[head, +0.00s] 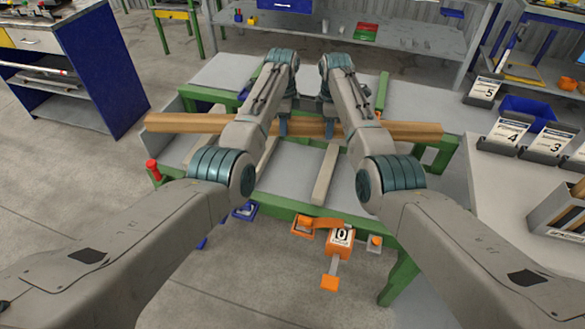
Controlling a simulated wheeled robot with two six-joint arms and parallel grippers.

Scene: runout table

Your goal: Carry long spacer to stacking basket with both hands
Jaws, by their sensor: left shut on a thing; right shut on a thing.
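The long spacer (190,123) is a brown wooden bar lying crosswise over the green-framed runout table (290,208) in the head view. Its ends reach past my arms on both sides. My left gripper (283,127) and my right gripper (328,129) are both shut on it near its middle, close together. The arm links hide parts of the bar and most of the fingers. I cannot tell how far the bar is above the table. I cannot make out a stacking basket for certain.
Pale bars (325,175) lie on the table below the spacer. An orange box marked 0 (340,241) hangs at its front edge. A blue bin (527,113) and numbered cards stand at the right. A blue cabinet (110,75) stands at the left. Floor at lower left is clear.

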